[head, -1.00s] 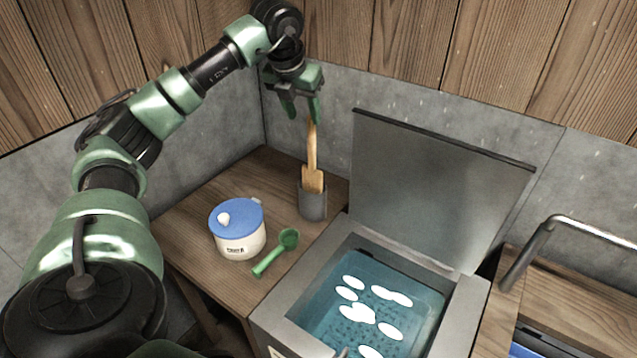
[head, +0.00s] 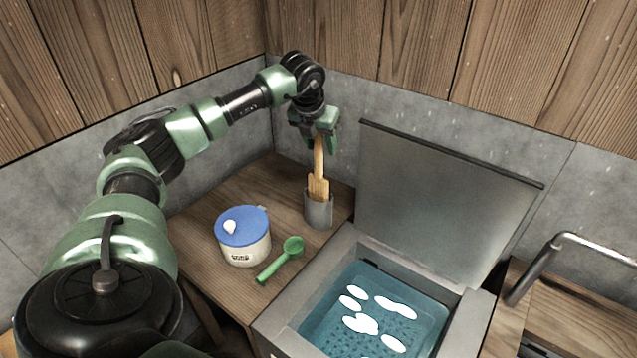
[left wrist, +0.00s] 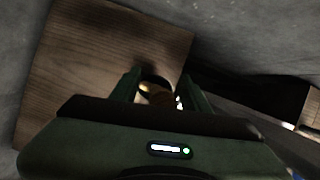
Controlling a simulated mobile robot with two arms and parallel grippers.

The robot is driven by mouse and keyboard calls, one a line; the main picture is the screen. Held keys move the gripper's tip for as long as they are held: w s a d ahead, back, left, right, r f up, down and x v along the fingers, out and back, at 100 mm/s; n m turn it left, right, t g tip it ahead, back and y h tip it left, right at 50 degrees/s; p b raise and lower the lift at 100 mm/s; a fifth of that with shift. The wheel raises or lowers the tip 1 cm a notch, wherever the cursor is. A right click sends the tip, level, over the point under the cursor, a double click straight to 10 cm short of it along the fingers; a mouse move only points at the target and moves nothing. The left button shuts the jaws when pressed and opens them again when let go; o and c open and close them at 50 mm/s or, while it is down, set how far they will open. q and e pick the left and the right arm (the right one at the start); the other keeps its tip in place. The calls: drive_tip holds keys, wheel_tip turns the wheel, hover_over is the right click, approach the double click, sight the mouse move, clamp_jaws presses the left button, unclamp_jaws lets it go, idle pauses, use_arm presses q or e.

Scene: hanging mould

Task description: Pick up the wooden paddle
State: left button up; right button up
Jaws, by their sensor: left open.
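The wooden paddle (head: 318,186) stands upright in a grey cylindrical holder (head: 318,212) on the wooden side table, its handle pointing up. My left gripper (head: 319,146) is above the holder, pointing down, with its open fingers around the top of the handle. In the left wrist view the paddle (left wrist: 155,94) shows between the two fingers (left wrist: 160,90), seen from above and partly hidden by the gripper body. Whether the fingers touch the handle cannot be told. My right gripper is not in view.
A white pot (head: 243,243) with a blue lid and a green scoop (head: 281,260) lie on the table (head: 200,215). To the right is a vat (head: 285,325) of liquid with white ovals, its lid (head: 440,200) raised. Walls stand close behind; a metal rail is at right.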

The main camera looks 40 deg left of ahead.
use_arm(q)
clamp_jaws()
drive_tip(key=shift+r, duration=0.1)
